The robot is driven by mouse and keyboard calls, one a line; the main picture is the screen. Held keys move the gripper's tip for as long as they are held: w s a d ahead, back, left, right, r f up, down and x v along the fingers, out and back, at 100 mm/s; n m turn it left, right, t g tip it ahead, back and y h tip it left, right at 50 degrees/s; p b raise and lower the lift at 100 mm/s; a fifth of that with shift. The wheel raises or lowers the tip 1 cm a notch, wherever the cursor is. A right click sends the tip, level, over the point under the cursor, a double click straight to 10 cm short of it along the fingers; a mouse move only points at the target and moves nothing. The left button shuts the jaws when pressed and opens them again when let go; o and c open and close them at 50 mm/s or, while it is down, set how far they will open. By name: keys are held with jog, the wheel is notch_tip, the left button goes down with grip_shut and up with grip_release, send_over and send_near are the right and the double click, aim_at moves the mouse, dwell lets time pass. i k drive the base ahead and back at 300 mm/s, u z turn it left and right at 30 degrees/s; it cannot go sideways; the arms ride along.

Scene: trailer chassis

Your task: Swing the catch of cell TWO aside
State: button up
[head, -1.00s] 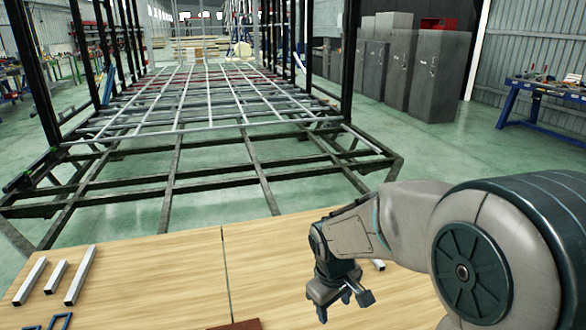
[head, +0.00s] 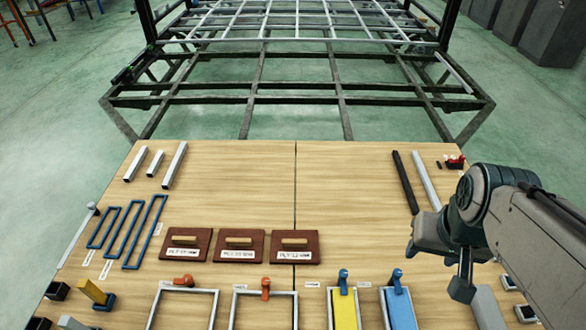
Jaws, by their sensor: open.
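Along the near edge of the table in the head view stand several framed cells, cut off by the bottom edge. Two cells have orange catches, the left one (head: 183,281) and the right one (head: 266,289); the wood shows inside their frames. Two more have blue catches, one (head: 343,281) above a yellow panel (head: 346,311) and one (head: 397,278) above a blue panel (head: 400,309). The cell labels are too small to read, so I cannot tell which is TWO. My gripper (head: 441,262) is open and empty, right of the blue catches and above the table.
Three brown lidded plates (head: 239,245) with wooden handles lie behind the cells. Blue rectangular loops (head: 145,231) and short metal bars (head: 152,164) lie at left. A black rod (head: 405,182) and a grey rod (head: 427,180) lie near my arm. The table's middle back (head: 290,180) is clear.

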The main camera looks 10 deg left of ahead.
aim_at(265, 281)
jog(key=u, duration=1.45)
jog(key=k, duration=0.5)
jog(key=u, duration=0.75)
jog(key=i, duration=0.8)
jog(key=z, duration=0.6)
